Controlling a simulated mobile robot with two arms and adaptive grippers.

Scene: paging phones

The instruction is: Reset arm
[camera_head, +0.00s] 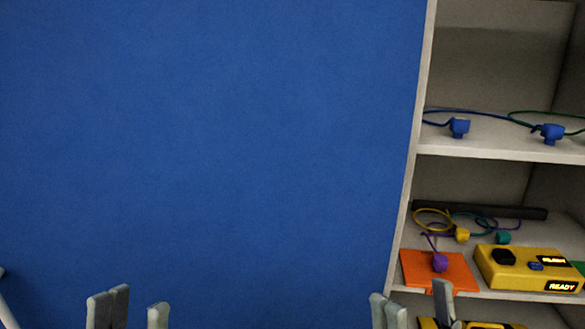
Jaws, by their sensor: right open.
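My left gripper (135,306) shows at the bottom left, with only its grey fingertips in view. They stand apart with nothing visible between them. My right gripper (414,302) shows at the bottom, in front of the left edge of the shelf unit. Its fingertips are apart, and I see nothing held between them. The rest of both grippers is below the picture.
A pale shelf unit (410,200) stands at the right. Its middle shelf holds an orange plate (455,268), a yellow box (520,265) marked READY, and coloured cables with plugs. Blue plugs (459,127) lie on the shelf above. A plain blue wall (210,150) fills the left.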

